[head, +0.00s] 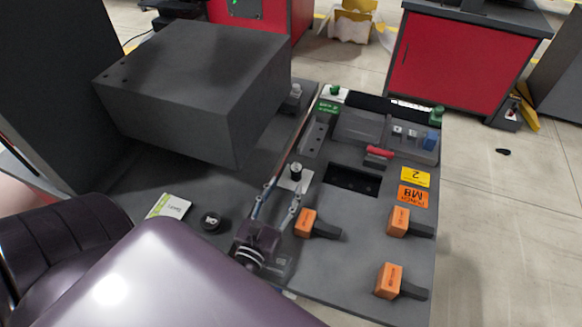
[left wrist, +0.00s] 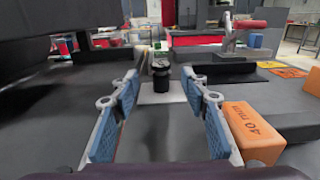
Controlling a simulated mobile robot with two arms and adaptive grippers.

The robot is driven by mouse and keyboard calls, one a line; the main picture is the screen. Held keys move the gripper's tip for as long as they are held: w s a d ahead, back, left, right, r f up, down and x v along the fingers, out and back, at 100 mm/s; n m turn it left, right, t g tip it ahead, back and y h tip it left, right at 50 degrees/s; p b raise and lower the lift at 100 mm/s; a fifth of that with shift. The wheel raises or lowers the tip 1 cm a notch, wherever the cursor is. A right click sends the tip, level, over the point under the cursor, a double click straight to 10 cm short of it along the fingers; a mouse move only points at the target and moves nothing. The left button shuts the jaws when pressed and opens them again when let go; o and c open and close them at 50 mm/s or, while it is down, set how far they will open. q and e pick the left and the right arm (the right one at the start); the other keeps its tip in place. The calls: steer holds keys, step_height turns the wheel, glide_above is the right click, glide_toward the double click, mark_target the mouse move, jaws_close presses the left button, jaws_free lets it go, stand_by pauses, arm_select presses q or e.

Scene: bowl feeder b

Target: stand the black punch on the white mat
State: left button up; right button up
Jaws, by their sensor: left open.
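The black punch (head: 296,172) stands upright on the white mat (head: 285,184) in the head view. In the left wrist view the punch (left wrist: 161,75) is ahead at the middle, with the mat's pale surface (left wrist: 148,97) under and around it. My left gripper (head: 281,197) is open and empty, low over the table, with its fingers pointing at the punch. In the left wrist view the blue-padded fingers (left wrist: 161,92) stand apart on either side of the line to the punch, which is just beyond their tips. My right gripper is not in view.
Orange blocks with dark handles (head: 306,223) (head: 398,222) (head: 389,281) lie to the right. A dark recess (head: 352,180) and a red-handled part (head: 380,152) are beyond. A large grey box (head: 195,85) fills the back left. A card (head: 168,206) and a round black piece (head: 211,222) lie left.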

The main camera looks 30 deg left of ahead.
arm_select(q)
steer(key=shift+v, duration=1.5)
